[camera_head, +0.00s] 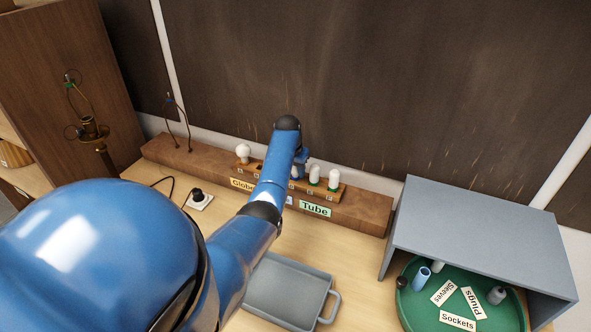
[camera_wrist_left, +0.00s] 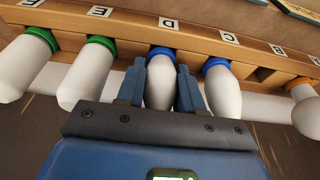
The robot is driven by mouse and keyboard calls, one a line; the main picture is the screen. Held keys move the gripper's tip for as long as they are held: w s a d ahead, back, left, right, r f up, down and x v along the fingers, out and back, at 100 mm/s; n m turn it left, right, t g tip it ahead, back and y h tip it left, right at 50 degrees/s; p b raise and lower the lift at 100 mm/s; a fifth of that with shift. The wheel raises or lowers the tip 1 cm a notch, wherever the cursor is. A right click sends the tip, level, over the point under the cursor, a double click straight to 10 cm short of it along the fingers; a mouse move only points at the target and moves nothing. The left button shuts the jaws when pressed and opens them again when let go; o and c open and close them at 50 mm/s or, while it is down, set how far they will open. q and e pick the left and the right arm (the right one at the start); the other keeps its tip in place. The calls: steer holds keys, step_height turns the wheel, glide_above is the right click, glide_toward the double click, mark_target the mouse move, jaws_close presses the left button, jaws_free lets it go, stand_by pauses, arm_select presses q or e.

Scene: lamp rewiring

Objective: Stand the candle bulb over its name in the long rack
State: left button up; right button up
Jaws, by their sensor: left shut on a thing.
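My left gripper (camera_wrist_left: 160,74) is shut on a white bulb with a blue collar (camera_wrist_left: 159,88) at the letter D of the long wooden rack (camera_wrist_left: 130,24). The collar is at the rack's hole; I cannot tell if it is fully seated. A similar blue-collared bulb (camera_wrist_left: 223,95) stands beside it at C. In the head view the gripper (camera_head: 299,168) is at the rack (camera_head: 325,195), partly behind my arm. The "Globe" label (camera_head: 242,184) and "Tube" label (camera_head: 315,208) show; the label between them is mostly hidden by my arm. My right gripper is out of view.
Two green-collared bulbs (camera_wrist_left: 86,73) (camera_wrist_left: 27,62) and an orange-collared round bulb (camera_wrist_left: 305,108) stand in the rack. The hole at B looks empty (camera_wrist_left: 262,74). A grey tray (camera_head: 331,305) and grey shelf (camera_head: 480,225) over a green tray (camera_head: 415,311) stand nearer.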

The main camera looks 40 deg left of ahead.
arm_select(q)
steer(key=o, duration=1.1)
steer(key=a+b+v, duration=0.1)
steer(key=b+v, duration=0.1)
steer(key=v, duration=0.8)
steer(key=shift+d+r, duration=0.35)
steer(key=shift+d, duration=0.15)
steer(key=shift+s, duration=0.15)
